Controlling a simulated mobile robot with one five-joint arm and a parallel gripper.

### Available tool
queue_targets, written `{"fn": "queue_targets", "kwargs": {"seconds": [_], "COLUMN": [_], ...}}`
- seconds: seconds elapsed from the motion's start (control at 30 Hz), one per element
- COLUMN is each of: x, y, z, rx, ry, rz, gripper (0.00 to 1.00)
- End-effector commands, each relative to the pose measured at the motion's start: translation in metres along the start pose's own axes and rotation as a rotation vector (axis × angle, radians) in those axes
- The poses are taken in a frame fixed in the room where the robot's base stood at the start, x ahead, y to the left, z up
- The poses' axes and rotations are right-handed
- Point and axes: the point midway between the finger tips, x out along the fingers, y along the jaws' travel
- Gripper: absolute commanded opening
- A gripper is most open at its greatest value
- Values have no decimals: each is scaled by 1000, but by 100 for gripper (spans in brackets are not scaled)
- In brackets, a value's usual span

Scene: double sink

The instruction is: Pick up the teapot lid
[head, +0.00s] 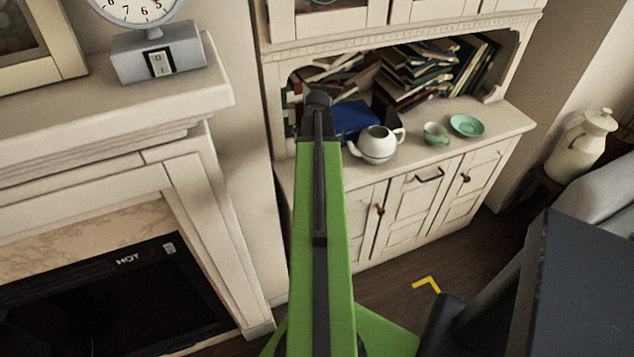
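A white teapot (377,146) stands upright on the counter of the cream cabinet, with its spout to the left and handle to the right. Its top looks open and dark. I cannot make out a separate teapot lid; it may be hidden behind my arm or among the things on the counter. My green arm reaches up the middle of the view towards the cabinet. Its dark far end, where my gripper (318,104) is, shows left of the teapot and apart from it in the picture. The fingers cannot be made out.
A green cup (435,134) and green saucer (466,126) stand right of the teapot. A blue object (354,119) and leaning books (420,75) lie behind. A fireplace mantel (110,110) juts out at left. A white lidded jug (581,143) stands at right.

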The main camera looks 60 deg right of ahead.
Motion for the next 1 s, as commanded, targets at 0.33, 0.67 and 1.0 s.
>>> {"fn": "queue_targets", "kwargs": {"seconds": [0.33, 0.67, 1.0], "x": [1, 1, 2], "y": [0, 0, 1], "z": [0, -1, -1], "rx": [0, 1, 2], "ry": [0, 0, 0], "rz": [0, 0, 2], "gripper": [59, 16, 4]}}
